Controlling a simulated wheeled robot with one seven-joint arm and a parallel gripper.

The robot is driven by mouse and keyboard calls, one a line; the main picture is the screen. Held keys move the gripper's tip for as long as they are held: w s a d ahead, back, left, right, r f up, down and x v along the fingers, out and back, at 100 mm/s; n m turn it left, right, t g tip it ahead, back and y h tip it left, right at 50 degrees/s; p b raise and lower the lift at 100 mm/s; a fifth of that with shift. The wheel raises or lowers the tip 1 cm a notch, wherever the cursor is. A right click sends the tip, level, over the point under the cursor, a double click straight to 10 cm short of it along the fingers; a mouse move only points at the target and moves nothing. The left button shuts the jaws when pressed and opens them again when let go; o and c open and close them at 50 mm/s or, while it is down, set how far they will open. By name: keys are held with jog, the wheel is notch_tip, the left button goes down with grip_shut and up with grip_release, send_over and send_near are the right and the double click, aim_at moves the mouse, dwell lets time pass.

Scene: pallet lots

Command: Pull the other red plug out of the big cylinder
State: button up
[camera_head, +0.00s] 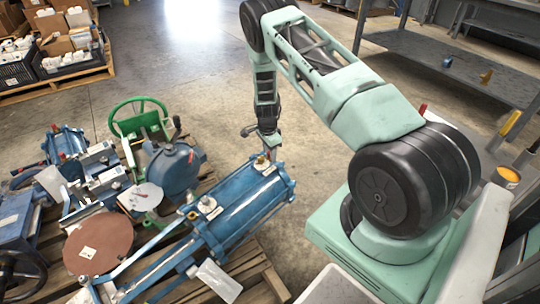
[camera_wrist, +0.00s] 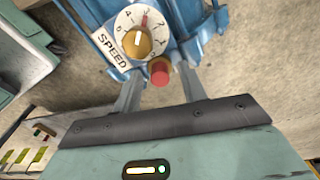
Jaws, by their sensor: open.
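The big cylinder (camera_head: 245,208) is blue and lies tilted across a pallet in the head view. Its upper right end is below my gripper (camera_head: 268,142). In the wrist view a red plug (camera_wrist: 159,70) stands on the blue body (camera_wrist: 188,22), just below a SPEED dial (camera_wrist: 138,40) with a brass knob. My gripper (camera_wrist: 160,90) is open, its two fingers on either side of the plug with visible gaps. The plug's lower end is hard to see. In the head view the plug is too small to make out clearly.
Other blue and green machine parts crowd the pallet (camera_head: 262,285) to the left, with a green handwheel (camera_head: 138,118) rising behind. A grey shelf (camera_head: 440,62) stands at the upper right. The concrete floor (camera_head: 215,95) behind the cylinder is clear.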

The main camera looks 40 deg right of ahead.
aim_at(269, 153)
grip_shut()
jog(key=shift+r, duration=0.15)
jog(key=shift+a+r+p, duration=0.15)
jog(key=shift+r+p, duration=1)
jog(key=shift+r, duration=0.3)
jog(key=shift+a+r+p, duration=0.1)
jog(key=shift+r+p, duration=1.05)
jog(key=shift+r, duration=0.25)
